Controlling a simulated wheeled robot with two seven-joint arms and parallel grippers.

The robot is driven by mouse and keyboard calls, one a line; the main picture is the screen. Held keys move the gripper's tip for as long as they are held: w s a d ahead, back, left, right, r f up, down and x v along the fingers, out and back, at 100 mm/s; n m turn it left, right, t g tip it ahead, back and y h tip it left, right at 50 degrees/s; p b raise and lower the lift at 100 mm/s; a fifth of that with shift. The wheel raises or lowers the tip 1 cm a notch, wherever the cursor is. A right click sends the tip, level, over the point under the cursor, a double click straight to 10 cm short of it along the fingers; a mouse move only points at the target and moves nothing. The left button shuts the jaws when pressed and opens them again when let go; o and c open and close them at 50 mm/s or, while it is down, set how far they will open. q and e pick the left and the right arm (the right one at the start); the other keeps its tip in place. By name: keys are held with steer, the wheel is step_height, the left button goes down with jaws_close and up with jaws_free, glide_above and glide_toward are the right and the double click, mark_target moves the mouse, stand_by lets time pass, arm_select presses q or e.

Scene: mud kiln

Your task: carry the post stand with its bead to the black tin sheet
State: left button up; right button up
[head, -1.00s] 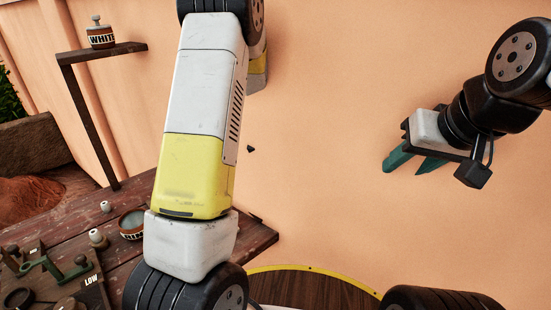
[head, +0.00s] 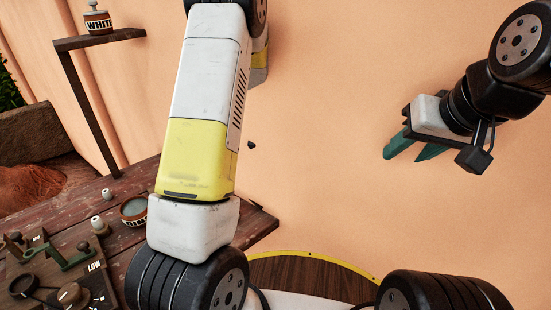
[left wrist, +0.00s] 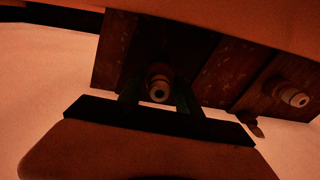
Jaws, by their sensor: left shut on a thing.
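My left gripper (left wrist: 160,100) shows in the left wrist view, with green fingers shut on a post stand whose pale bead (left wrist: 160,90) faces the camera. In the head view my left forearm fills the middle, and the left gripper and what it holds are hidden. My right gripper (head: 404,157) is open and empty against the plain wall at the right. I cannot make out the black tin sheet in either view.
A wooden table (head: 135,180) at the left bears a small bowl (head: 135,209), small pale beads (head: 96,221) and a panel marked LOW (head: 70,275) with knobs and levers. A shelf (head: 100,39) above holds a jar marked WHITE (head: 97,20).

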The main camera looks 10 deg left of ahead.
arm_select(q)
steer(key=shift+f, duration=1)
stand_by(1.3)
steer(key=o, duration=1.2)
steer(key=shift+o, duration=0.3)
steer(key=o, duration=0.5)
